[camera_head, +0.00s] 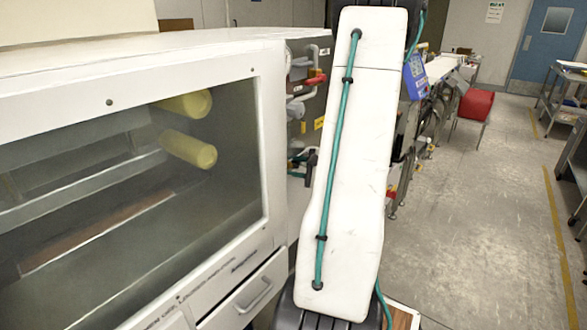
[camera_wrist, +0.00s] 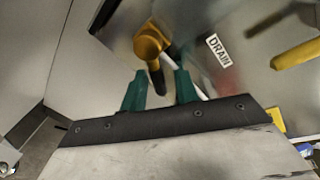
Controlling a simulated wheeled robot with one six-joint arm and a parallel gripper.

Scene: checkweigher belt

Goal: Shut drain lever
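In the wrist view a yellow fitting with a dark, downward-pointing end, likely the drain lever (camera_wrist: 149,42), stands out from a grey metal panel. A white "DRAIN" label (camera_wrist: 218,50) is on the panel to its right. My gripper (camera_wrist: 161,73) has two green fingers, spread apart. The dark end shows between them; I cannot tell whether either finger touches it. A thin pale rod runs behind the right finger. In the head view my white arm covers the middle, and my gripper and the drain fitting are hidden.
A second yellow handle (camera_wrist: 295,54) is at the right of the wrist view. In the head view a white cabinet with a window (camera_head: 270,130) fills the left. A red-handled valve (camera_head: 315,78) is beside my arm. Open floor (camera_head: 480,220) lies right.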

